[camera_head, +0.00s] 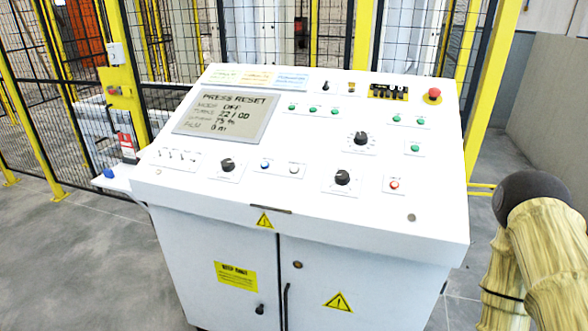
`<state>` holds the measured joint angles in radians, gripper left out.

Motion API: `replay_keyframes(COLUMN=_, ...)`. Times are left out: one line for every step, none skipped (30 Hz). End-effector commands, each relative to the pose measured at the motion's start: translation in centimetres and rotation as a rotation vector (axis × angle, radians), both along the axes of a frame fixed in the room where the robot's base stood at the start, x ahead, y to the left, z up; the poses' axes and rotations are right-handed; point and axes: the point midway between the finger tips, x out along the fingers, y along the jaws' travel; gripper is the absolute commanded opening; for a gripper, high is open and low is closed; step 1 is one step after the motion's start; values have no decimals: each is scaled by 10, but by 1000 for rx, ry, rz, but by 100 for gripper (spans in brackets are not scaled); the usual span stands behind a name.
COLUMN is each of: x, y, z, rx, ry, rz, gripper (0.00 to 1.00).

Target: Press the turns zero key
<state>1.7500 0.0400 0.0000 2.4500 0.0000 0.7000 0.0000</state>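The white control console (230,193) fills the middle of the view. Its screen (227,116) reads PRESS RESET, with a mode line OFF, a turns line that looks like 22/00, a 75 % line and a film line of 0 m. Small keys sit on the sloped panel: a blue key (264,165), a white key (294,170), a red key (394,185) and several green keys (313,109). The key labels are too small to read, so I cannot tell which is the turns zero key. My gripper is not in view; part of my arm shows at the lower right.
Black knobs (361,139) stand up from the panel, and a red mushroom button (434,93) sits at its top right. A yellow-posted mesh fence (131,60) runs behind the console. Grey floor (60,260) is clear at the left. A grey wall (545,110) stands at the right.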

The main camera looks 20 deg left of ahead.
Motion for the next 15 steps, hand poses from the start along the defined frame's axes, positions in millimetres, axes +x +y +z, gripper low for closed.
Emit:
replay_keyframes(x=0, y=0, z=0, rx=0, ry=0, rz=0, gripper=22)
replay_keyframes(x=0, y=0, z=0, rx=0, ry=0, rz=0, gripper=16)
replay_keyframes(x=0, y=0, z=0, rx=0, ry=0, rz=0, gripper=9)
replay_keyframes(x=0, y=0, z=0, rx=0, ry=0, rz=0, gripper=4)
replay_keyframes(x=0, y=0, z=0, rx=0, ry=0, rz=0, gripper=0)
replay_keyframes(x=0, y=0, z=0, rx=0, ry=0, rz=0, gripper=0)
replay_keyframes(x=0, y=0, z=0, rx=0, ry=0, rz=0, gripper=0)
replay_keyframes(x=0, y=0, z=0, rx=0, ry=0, rz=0, gripper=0)
replay_keyframes(x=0, y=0, z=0, rx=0, ry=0, rz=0, gripper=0)
replay_keyframes(x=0, y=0, z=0, rx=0, ry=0, rz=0, gripper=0)
replay_keyframes(x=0, y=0, z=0, rx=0, ry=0, rz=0, gripper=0)
replay_keyframes(x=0, y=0, z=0, rx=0, ry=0, rz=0, gripper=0)
replay_keyframes(x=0, y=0, z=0, rx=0, ry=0, rz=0, gripper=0)
replay_keyframes(x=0, y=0, z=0, rx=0, ry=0, rz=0, gripper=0)
replay_keyframes(x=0, y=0, z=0, rx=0, ry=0, rz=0, gripper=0)
